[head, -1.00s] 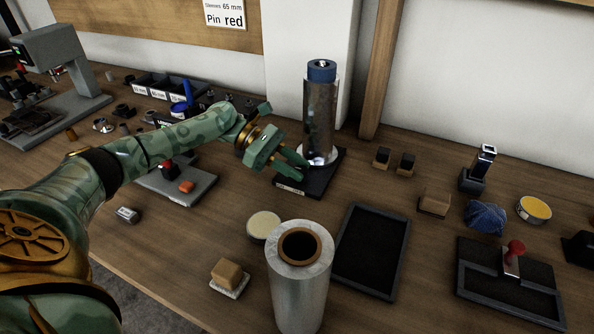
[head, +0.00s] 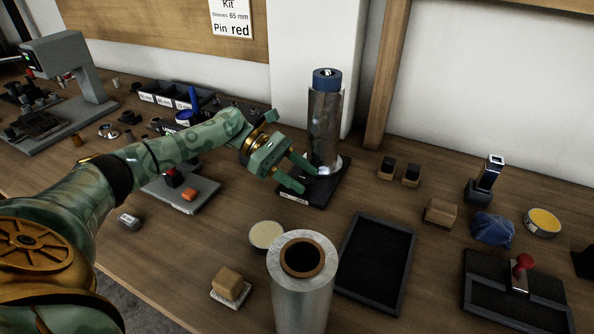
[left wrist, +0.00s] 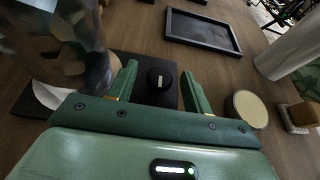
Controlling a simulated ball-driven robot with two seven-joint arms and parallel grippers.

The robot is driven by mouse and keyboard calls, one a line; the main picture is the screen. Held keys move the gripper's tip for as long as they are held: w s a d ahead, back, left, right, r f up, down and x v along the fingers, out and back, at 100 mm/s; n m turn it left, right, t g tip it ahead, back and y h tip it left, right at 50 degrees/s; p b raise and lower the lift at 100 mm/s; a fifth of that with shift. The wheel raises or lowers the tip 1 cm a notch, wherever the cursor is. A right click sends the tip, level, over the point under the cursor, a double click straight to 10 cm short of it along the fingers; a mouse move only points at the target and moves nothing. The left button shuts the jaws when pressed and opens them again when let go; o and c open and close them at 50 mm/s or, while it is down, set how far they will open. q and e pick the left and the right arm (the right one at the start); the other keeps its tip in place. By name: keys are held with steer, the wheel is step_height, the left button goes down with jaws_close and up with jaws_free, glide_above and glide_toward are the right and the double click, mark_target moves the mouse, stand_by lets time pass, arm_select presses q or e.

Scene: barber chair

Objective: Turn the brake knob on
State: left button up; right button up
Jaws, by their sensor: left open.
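The brake knob (left wrist: 160,78) is a round black knob with a short pale mark on top, seen in the left wrist view. It sits on the black base (head: 325,192) of a stand with an upright metal cylinder (head: 325,128) capped in blue. My left gripper (head: 308,181) is open at the front of this base, beside the cylinder. In the left wrist view its two green fingers (left wrist: 159,72) stand on either side of the knob, with gaps on both sides. The knob is hidden behind the fingers in the head view. My right gripper is not in view.
A large metal sleeve (head: 302,290) stands in front, with a round pale-topped tin (head: 266,235) behind it. An empty dark tray (head: 375,262) lies right of the base.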

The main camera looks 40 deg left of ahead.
arm_select(q)
steer(key=p+v, duration=0.3)
steer(key=v, duration=1.3)
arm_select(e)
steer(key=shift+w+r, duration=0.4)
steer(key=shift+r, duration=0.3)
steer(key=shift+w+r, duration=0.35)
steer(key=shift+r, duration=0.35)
arm_select(q)
steer(key=shift+a, duration=0.15)
